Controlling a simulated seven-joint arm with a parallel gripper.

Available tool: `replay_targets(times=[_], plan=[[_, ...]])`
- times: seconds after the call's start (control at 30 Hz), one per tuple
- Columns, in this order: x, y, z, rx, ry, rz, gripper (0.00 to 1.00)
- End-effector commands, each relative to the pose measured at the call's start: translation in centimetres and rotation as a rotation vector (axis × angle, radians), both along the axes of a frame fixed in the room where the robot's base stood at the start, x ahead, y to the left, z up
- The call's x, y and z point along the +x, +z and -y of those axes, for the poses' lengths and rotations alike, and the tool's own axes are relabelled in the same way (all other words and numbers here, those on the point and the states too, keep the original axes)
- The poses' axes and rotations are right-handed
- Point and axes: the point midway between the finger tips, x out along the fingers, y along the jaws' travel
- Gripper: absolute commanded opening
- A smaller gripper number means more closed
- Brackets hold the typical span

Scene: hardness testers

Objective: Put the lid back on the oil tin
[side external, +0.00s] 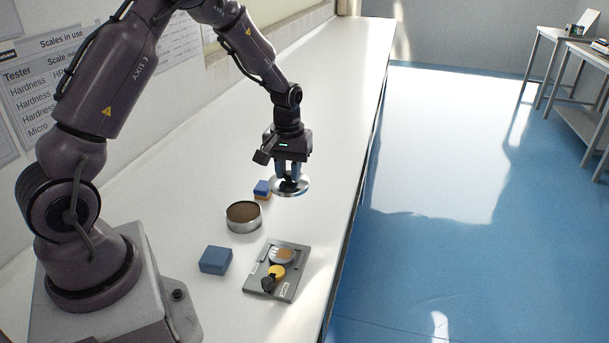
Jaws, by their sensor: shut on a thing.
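My gripper (290,174) points down and is shut on the lid (291,189), a round silvery disc with a dark knob or centre part. The lid is held above the bench, to the upper right of the oil tin. The oil tin (243,224) is a low, round metal tin standing upright on the bench. Its top is open and shows a brown inside. The lid and the tin are apart. The fingertips partly hide the middle of the lid.
A grey tray (290,291) with a round silvery piece, a yellow disc and a black knob lies in front of the tin. A blue box (215,260) sits at lower left. A small blue and orange block (262,189) is behind the tin. The white bench (335,110) is clear farther back.

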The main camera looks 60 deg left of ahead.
Motion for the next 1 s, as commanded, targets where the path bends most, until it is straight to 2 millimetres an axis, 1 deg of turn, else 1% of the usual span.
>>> replay_targets(times=[0.03, 0.1, 0.27, 0.33, 0.43, 0.53, 0.6, 0.67, 0.8, 1.0], plan=[[-1.0, 0.6, 0.4, 0.001, 0.000, 0.002, 0.01], [-2.2, 1.2, 0.9, 0.001, -0.001, 0.002, 0.01], [-4.1, 2.0, 1.6, 0.001, -0.001, 0.002, 0.01], [-4.8, 2.2, 1.4, 0.001, 0.011, -0.001, 0.01], [-6.3, 1.9, -0.1, -0.004, 0.065, -0.013, 0.01], [-8.1, 1.0, -2.4, -0.011, 0.112, -0.022, 0.01], [-9.3, 0.4, -3.7, -0.012, 0.117, -0.022, 0.01], [-10.1, -0.2, -4.6, -0.011, 0.101, -0.018, 0.01], [-10.0, -0.6, -4.8, 0.000, 0.022, 0.000, 0.01], [-9.9, -1.9, -4.8, 0.000, 0.010, 0.000, 0.01]])
